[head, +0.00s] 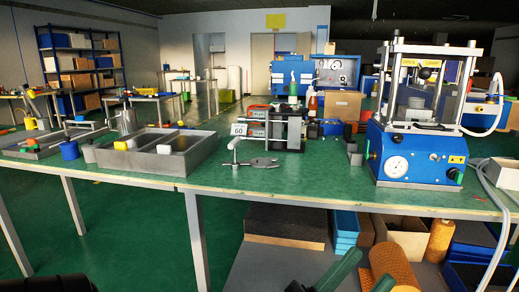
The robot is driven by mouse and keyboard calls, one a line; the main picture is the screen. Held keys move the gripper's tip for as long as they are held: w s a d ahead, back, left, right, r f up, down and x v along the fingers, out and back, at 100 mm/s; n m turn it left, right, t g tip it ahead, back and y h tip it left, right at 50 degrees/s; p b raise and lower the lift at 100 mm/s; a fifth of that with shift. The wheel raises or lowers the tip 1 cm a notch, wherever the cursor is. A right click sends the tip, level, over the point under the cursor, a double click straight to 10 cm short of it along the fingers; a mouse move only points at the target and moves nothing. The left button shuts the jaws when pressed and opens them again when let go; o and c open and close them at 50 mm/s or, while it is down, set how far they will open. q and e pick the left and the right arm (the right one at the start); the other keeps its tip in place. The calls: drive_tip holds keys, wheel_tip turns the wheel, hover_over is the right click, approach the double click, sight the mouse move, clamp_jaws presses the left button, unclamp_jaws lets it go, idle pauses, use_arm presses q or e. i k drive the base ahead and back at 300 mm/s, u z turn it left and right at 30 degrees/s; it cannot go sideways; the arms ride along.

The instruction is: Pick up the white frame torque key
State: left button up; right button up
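A small white-framed piece marked 60 (239,129) is at the left front of a dark stand (290,128) in the middle of the green-topped bench. It may be the white frame torque key, but it is too small to tell for sure. Pieces with orange ends (257,111) stick out to the left above it. A dark part at the bottom left edge (50,284) looks like my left gripper or arm, cut off by the frame, far from the stand.
A metal tray (150,152) is on the left, a blue press (412,150) on the right. Small dark blocks (353,152) lie between stand and press.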

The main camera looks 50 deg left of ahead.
sight(235, 165)
drive_tip(key=u, duration=0.55)
drive_tip(key=i, duration=0.9)
drive_tip(key=u, duration=0.7)
